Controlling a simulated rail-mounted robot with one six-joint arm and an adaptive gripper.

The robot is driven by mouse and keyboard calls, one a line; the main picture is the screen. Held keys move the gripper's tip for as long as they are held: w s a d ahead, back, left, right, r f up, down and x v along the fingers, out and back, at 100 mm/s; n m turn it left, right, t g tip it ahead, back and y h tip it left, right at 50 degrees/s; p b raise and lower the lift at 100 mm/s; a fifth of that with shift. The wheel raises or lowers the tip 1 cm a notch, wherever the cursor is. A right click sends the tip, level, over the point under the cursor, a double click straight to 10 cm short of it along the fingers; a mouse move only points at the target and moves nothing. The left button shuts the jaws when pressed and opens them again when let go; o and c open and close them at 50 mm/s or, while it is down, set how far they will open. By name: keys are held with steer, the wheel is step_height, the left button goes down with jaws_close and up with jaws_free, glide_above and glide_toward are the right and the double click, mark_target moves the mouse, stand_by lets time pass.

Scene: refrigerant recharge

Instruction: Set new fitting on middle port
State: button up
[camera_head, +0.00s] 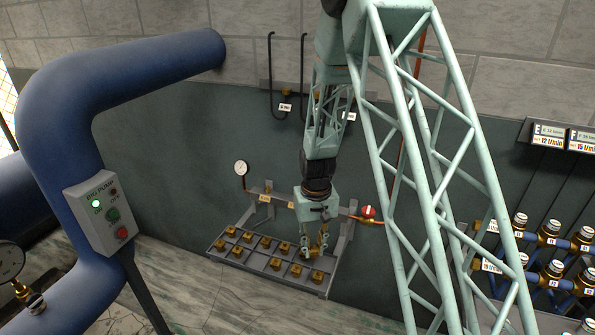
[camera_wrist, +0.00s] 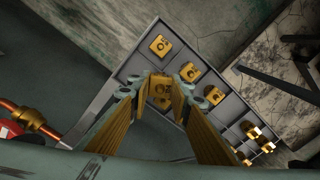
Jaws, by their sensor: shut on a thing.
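My gripper (camera_head: 318,243) points down over the right end of a grey compartment tray (camera_head: 327,288) that holds several brass fittings. In the wrist view, my gripper's fingertips (camera_wrist: 160,92) are closed around a brass fitting (camera_wrist: 161,88) at the tray's near side. I cannot tell whether this fitting still touches the tray floor. Other brass fittings (camera_wrist: 160,45) sit in separate compartments. My gripper and wrist hide part of this rail, and I cannot make out the middle port.
A pressure gauge (camera_head: 241,168) stands at the rail's left end, and a red valve (camera_head: 368,211) at its right. A blue pipe (camera_head: 85,120) with a pump switch box (camera_head: 108,213) fills the left. Several labelled brass valves (camera_head: 548,232) stand at the right.

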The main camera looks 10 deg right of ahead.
steer(key=w+r+m+p, duration=0.3)
steer(key=w+r+p, duration=0.3)
steer(key=w, duration=0.7)
steer(key=w+r+m+p, duration=0.3)
steer(key=w+r+p, duration=0.4)
steer(key=w, duration=0.6)
steer(key=shift+r+m, duration=0.3)
steer(key=shift+r, duration=0.65)
steer(key=shift+f, duration=0.25)
steer(key=shift+f+b, duration=0.75)
steer(key=shift+f, duration=2.25)
steer(key=shift+f+b, duration=0.8)
steer(key=shift+b, duration=0.45)
steer(key=o, duration=1)
steer(key=shift+c, duration=0.2)
steer(key=shift+r, duration=0.1)
